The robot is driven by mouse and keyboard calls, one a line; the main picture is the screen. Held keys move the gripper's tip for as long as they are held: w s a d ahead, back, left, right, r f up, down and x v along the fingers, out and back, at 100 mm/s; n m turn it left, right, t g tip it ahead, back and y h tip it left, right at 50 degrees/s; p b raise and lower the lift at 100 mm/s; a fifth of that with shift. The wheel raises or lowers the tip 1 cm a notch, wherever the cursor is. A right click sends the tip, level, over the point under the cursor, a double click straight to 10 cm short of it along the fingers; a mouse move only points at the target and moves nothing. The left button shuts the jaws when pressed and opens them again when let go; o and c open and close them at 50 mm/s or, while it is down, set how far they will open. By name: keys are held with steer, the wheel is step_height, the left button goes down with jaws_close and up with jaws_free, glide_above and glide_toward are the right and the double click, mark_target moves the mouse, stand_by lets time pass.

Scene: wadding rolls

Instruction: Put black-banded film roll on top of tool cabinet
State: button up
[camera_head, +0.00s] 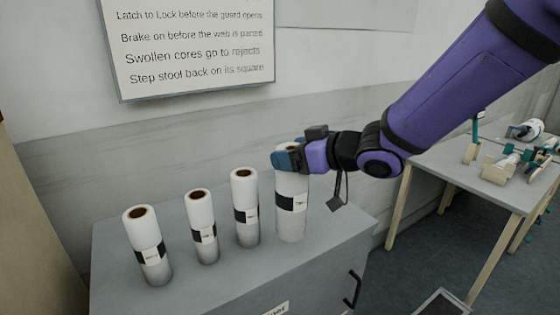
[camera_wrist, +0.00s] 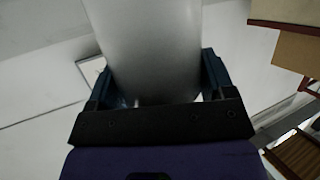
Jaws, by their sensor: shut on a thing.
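Several white film rolls with black bands stand upright on the grey cabinet (camera_head: 255,270). One roll (camera_head: 147,250) is at the left, another (camera_head: 202,228) beside it, and a third (camera_head: 245,205) right of that. My gripper (camera_head: 287,160) is shut on the rightmost black-banded roll (camera_head: 291,220), near its upper end. This roll is upright at the cabinet's back right; I cannot tell whether its base touches the top. In the wrist view the held roll (camera_wrist: 155,45) is a plain white cylinder between the two blue fingers (camera_wrist: 158,85). Its band is out of that view.
The other rolls stand close on the left of the held one. A wall with a sign (camera_head: 190,45) is behind the cabinet. A table (camera_head: 480,175) with white and teal items stands at the right. The front right of the cabinet top is clear.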

steer(key=w+f, duration=0.4)
steer(key=w, duration=0.8)
steer(key=shift+d+f, duration=0.25)
steer(key=shift+d, duration=0.05)
steer(key=shift+f, duration=0.15)
steer(key=o, duration=1.8)
steer(key=v, duration=1.2)
steer(key=shift+s, duration=0.1)
